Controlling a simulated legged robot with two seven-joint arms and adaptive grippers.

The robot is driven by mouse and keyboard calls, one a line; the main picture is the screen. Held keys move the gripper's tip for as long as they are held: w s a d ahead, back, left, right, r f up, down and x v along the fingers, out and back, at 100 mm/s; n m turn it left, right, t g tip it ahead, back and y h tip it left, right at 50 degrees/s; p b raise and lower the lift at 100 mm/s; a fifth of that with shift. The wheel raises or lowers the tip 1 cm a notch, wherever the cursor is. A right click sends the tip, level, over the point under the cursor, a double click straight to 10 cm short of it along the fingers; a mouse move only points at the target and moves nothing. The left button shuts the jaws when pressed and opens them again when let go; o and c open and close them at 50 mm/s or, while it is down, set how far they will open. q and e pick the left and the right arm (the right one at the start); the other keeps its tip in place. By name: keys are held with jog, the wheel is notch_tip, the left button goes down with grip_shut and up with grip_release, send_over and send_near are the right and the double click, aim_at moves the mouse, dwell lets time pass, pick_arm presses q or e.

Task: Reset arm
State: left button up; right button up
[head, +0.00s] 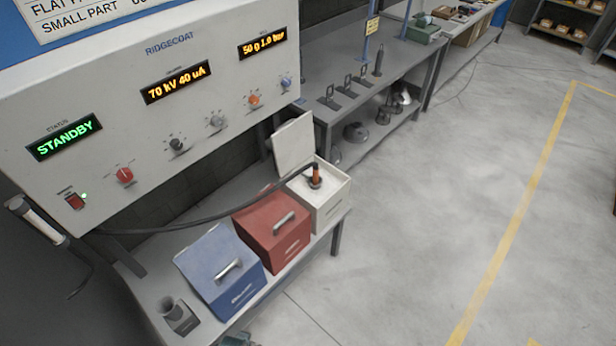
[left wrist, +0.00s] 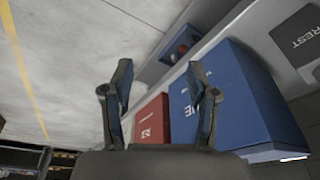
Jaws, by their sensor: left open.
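My left gripper (left wrist: 160,88) shows in the left wrist view with its two dark fingers spread apart and nothing between them. Behind the fingers are the blue box (left wrist: 250,100) and the red box (left wrist: 152,118); the gripper appears apart from both. In the head view only a small dark shape shows at the bottom edge, and I cannot tell whether it is my left gripper. My right gripper is in neither view.
A bench holds the blue box (head: 222,272), red box (head: 274,232), open white box (head: 326,203) with an orange-and-black tool on a hose (head: 200,222), and a grey holder (head: 178,318). A control panel (head: 160,100) reads STANDBY. Floor (head: 430,200) at right is clear.

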pick_arm(q)
jog(key=s+a+f+g+b, duration=0.1)
jog(key=s+f, duration=0.2)
jog(key=f, duration=0.6)
jog(key=s+f+b, duration=0.1)
jog(key=s+f, duration=0.3)
jog(key=f, duration=0.5)
jog(key=s+a+f+b, duration=0.2)
jog(key=s+f, duration=1)
jog(key=s, duration=0.1)
jog(key=shift+s+a+g, duration=0.25)
jog(key=shift+s+g, duration=0.05)
jog(key=shift+g, duration=0.1)
